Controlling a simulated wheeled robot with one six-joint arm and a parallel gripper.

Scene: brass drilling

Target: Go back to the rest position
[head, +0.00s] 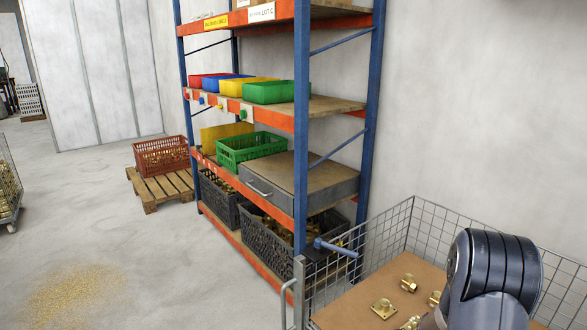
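A dark, ribbed joint of my arm (492,262) shows at the lower right, in front of a wire-mesh cart. My gripper is not in view; the end of the arm lies below the picture or behind the joint. Several brass parts (384,308) lie on the brown board (352,300) inside the cart, close to the left of my arm. Part of the board is hidden by the arm.
The mesh cart (410,215) stands against the right side, close to the blue and orange shelf rack (301,120). A red crate (161,155) sits on a pallet (158,191). Brass shavings (75,297) cover the floor at left; the middle floor is clear.

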